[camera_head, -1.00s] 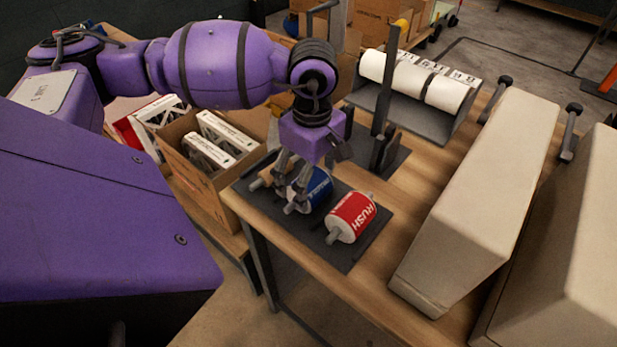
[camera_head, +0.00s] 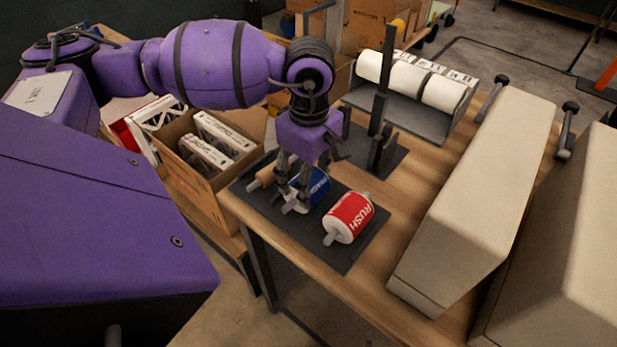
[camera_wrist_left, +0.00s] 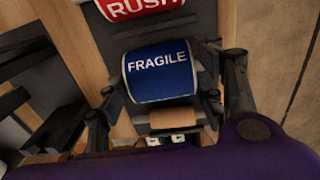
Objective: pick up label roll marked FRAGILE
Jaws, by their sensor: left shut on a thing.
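The blue label roll marked FRAGILE (camera_head: 317,187) lies on a dark mat (camera_head: 336,259), between a red roll marked RUSH (camera_head: 349,216) and a small tan roll (camera_head: 262,177). My left gripper (camera_head: 291,205) points down over the blue roll and is shut on it, hiding part of it. In the left wrist view the word FRAGILE on the blue roll (camera_wrist_left: 158,80) faces the camera, with one finger of my left gripper (camera_wrist_left: 166,100) at each side. The red roll (camera_wrist_left: 135,8) is cut off at the top there. My right gripper is not in view.
An open cardboard box (camera_head: 205,205) with white-framed filters stands left of the mat. A dark upright post (camera_head: 381,100) rises close behind the gripper. A grey holder (camera_head: 435,129) with white rolls is farther back. Large beige cases (camera_head: 480,190) fill the right side.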

